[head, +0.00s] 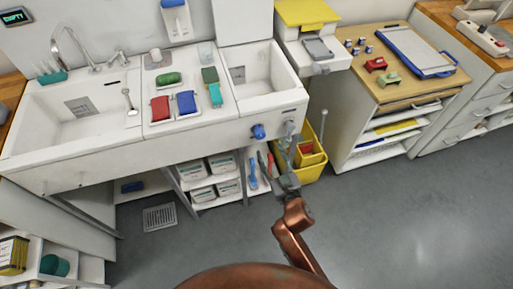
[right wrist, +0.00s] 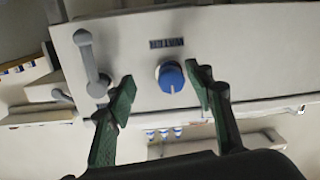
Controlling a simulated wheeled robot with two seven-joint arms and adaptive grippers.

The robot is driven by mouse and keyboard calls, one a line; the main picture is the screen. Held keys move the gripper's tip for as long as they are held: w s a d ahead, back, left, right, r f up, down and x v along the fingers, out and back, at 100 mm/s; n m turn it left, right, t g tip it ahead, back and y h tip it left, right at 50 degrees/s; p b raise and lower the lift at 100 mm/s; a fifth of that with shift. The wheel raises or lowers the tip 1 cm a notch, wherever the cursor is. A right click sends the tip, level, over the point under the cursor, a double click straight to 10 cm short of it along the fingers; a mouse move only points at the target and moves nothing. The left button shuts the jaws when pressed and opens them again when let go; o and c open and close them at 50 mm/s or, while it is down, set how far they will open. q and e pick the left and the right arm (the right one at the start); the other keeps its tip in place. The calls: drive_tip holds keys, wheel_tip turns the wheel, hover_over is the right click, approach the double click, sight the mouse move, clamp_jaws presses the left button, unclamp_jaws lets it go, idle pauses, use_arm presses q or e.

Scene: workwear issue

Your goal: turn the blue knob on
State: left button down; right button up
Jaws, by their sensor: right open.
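The blue knob (head: 258,131) is on the white front panel of the sink unit, below the small right basin. In the right wrist view the blue knob (right wrist: 171,76) has a pale pointer mark and sits under a dark label (right wrist: 166,43). My right gripper (head: 289,145) is in front of the panel, a little to the right of the knob in the head view. In the right wrist view the open green fingers (right wrist: 160,90) stand on either side of the knob, with nothing held. Contact with the knob cannot be made out. My left gripper is not in view.
A grey lever handle (right wrist: 91,65) is on the panel beside the knob. A yellow bin (head: 313,166) stands on the floor behind my right arm. Shelves with white boxes (head: 222,165) are under the sink. The grey floor in front is clear.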

sight(261, 137)
drive_tip(key=w+a, duration=0.1)
drive_tip(key=w+a+r+b, duration=0.1)
drive_tip(key=w, duration=0.1)
drive_tip(key=w+a+r+b, duration=0.1)
drive_tip(key=shift+w+a+r, duration=0.2)
drive_tip(key=shift+w+a, duration=0.05)
drive_tip(key=shift+w, duration=0.15)
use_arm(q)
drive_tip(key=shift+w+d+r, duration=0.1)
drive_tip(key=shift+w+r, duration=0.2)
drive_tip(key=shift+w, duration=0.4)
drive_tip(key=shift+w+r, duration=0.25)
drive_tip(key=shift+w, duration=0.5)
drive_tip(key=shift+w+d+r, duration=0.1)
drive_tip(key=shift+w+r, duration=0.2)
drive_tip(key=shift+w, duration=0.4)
use_arm(e)
drive_tip(key=shift+x, duration=0.85)
drive_tip(key=shift+r, duration=0.15)
drive_tip(key=c, duration=1.2)
